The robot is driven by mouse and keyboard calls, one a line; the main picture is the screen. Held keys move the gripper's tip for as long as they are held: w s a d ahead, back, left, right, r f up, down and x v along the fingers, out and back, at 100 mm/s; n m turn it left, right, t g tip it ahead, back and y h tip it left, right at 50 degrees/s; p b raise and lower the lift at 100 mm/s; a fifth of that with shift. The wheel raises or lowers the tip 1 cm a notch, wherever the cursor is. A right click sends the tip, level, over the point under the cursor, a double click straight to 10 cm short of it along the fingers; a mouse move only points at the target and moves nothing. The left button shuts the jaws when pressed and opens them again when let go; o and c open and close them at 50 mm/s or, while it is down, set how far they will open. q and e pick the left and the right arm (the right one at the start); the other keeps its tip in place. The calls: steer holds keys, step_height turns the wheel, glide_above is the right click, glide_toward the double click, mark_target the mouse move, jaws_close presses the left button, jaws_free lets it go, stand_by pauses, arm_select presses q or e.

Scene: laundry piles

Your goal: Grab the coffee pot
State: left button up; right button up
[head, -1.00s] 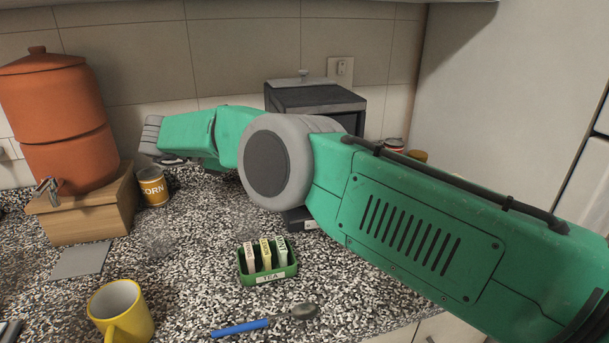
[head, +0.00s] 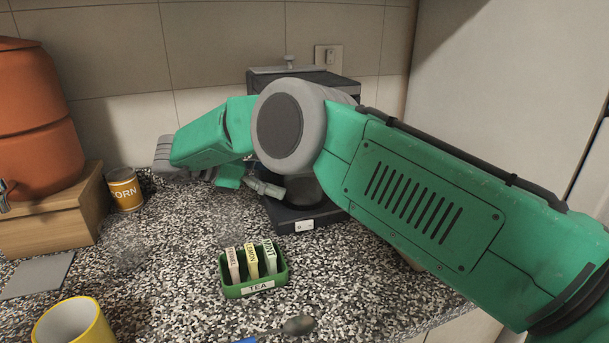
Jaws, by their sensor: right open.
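The black coffee maker (head: 305,82) stands against the back wall, largely hidden behind my right arm. The dark coffee pot (head: 303,191) shows in part below my arm's grey joint, on the coffee maker's base. My right gripper (head: 267,188) is open, partly hidden under my forearm. Its grey finger points right, close to the left side of the pot. I cannot tell whether it touches the pot. My left gripper is out of view.
A green tea box (head: 254,289) holds tea packets on the speckled counter. A yellow mug (head: 70,325), a spoon (head: 298,325), a corn can (head: 124,190) and a terracotta water dispenser (head: 35,125) on a wooden stand (head: 50,222) are around it.

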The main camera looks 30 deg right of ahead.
mark_target(288, 182)
steer(key=x, duration=0.2)
steer(key=shift+d+f, duration=0.15)
steer(key=shift+d, duration=0.1)
steer(key=shift+s+d+f, duration=0.25)
steer(key=shift+d, duration=0.35)
steer(key=shift+p+x, duration=0.4)
steer(key=shift+x, duration=1.95)
steer(key=shift+w, duration=0.1)
steer(key=c, duration=1)
steer(key=shift+a, duration=0.15)
steer(key=c, duration=0.3)
steer(key=shift+a+r, duration=0.1)
steer(key=shift+a, duration=0.05)
steer(key=shift+c, duration=0.2)
